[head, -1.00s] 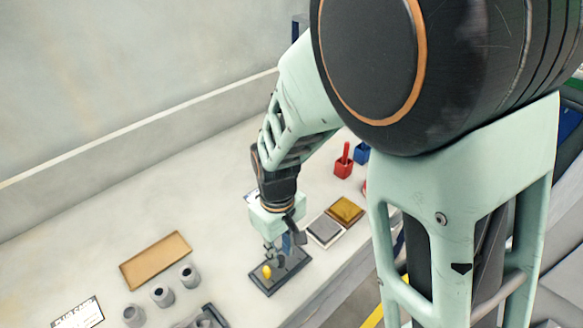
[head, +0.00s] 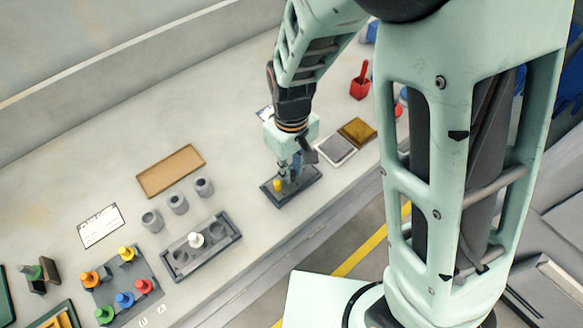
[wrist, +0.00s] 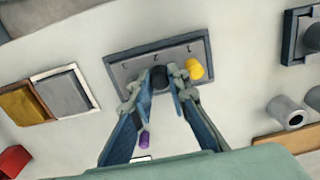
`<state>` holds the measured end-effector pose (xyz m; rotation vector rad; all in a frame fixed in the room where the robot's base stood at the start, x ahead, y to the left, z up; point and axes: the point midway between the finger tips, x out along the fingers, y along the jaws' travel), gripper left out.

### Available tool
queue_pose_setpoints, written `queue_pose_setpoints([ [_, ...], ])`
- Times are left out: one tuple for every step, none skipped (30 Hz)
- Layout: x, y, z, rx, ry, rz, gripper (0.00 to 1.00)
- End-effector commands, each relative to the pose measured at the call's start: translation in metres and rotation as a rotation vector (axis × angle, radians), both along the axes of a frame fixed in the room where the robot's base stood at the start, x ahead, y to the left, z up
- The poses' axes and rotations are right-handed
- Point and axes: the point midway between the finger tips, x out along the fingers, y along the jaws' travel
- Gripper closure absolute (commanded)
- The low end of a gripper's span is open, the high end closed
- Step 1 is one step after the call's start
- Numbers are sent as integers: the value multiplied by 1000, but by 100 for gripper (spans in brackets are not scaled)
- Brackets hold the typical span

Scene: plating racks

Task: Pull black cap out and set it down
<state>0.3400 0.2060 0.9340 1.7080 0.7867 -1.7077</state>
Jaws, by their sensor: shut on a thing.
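The black cap (wrist: 159,77) is between the fingers of my gripper (wrist: 158,90) in the wrist view, at the middle of a dark grey rack (wrist: 122,75) marked with numbers. My gripper is shut on it. I cannot tell whether the cap is seated or slightly raised. A yellow cap (wrist: 195,70) stands at the rack's right end, close beside the right finger. In the head view my gripper (head: 290,172) points down over the rack (head: 308,187), with the yellow cap (head: 277,185) at its left; the black cap is hidden there.
Grey and gold pads (head: 338,150) lie right of the rack. Another rack with a white cap (head: 196,240), grey cups (head: 178,203) and a tan tray (head: 170,170) stand left. A purple piece (wrist: 144,140) lies near the fingers. Bare bench (head: 235,135) lies behind the rack.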

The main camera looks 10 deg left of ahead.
Motion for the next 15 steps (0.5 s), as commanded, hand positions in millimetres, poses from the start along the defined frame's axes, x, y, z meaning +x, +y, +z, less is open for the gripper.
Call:
queue_pose_setpoints([
  [0, 0, 0, 0, 0, 0, 100],
  [0, 0, 0, 0, 0, 0, 100],
  [0, 0, 0, 0, 0, 0, 100],
  [0, 0, 0, 0, 0, 0, 100],
  [0, 0, 1, 0, 0, 0, 100],
  [0, 0, 2, 0, 0, 0, 100],
  [0, 0, 3, 0, 0, 0, 100],
  [0, 0, 4, 0, 0, 0, 100],
  [0, 0, 5, 0, 0, 0, 100],
  [0, 0, 6, 0, 0, 0, 100],
  [0, 0, 8, 0, 0, 0, 100],
  [0, 0, 9, 0, 0, 0, 100],
  [0, 0, 11, 0, 0, 1, 100],
  [0, 0, 12, 0, 0, 1, 100],
  [0, 0, 13, 0, 0, 1, 100],
])
